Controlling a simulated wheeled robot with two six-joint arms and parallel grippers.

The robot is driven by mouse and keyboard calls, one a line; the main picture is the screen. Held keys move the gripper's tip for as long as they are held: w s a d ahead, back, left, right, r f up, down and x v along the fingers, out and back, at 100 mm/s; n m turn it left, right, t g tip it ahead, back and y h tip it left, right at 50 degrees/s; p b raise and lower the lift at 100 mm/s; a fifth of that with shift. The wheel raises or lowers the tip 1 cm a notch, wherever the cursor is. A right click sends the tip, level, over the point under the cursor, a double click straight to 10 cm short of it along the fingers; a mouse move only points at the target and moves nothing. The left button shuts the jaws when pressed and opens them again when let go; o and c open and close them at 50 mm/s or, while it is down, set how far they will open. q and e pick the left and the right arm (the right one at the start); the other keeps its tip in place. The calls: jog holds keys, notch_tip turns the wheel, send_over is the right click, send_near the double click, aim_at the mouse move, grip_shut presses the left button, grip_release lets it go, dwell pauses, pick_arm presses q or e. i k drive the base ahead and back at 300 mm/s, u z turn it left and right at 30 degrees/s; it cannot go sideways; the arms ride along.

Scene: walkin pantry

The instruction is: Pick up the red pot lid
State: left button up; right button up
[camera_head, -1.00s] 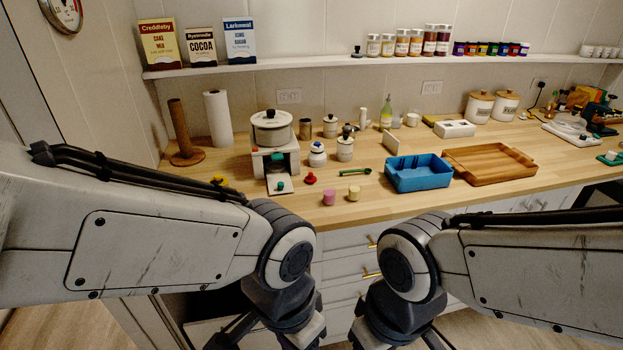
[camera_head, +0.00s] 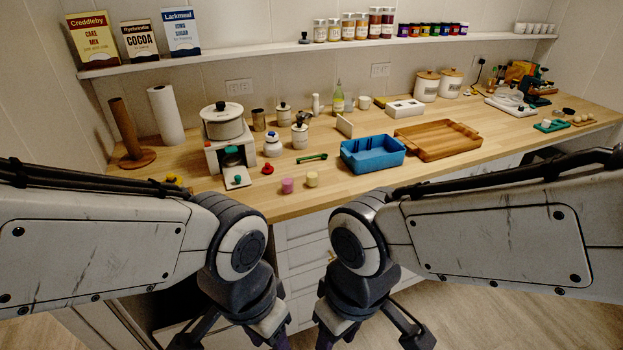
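A small red lid-like piece with a knob (camera_head: 267,169) lies on the wooden counter, in front of the white lidded jars and right of a small white board. It is the only red piece of this kind that I see. My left gripper (camera_head: 235,335) and my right gripper (camera_head: 368,335) hang at the bottom of the picture, below and in front of the counter edge. Both are well apart from the red lid. Their fingertips are cut off by the frame, so their opening is hidden.
A pot (camera_head: 224,128) stands on a small stove-like block behind the lid. Pink (camera_head: 287,185) and yellow (camera_head: 312,179) cylinders, a green spoon (camera_head: 312,157) and a blue bin (camera_head: 372,158) are nearby. A wooden tray (camera_head: 438,146) lies right. The front counter strip right of the cylinders is clear.

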aim_at(267, 169)
jog(key=k, duration=0.55)
jog(key=z, duration=0.8)
jog(key=i, duration=1.9)
jog(key=u, duration=1)
jog(key=i, duration=0.5)
jog(key=u, duration=0.45)
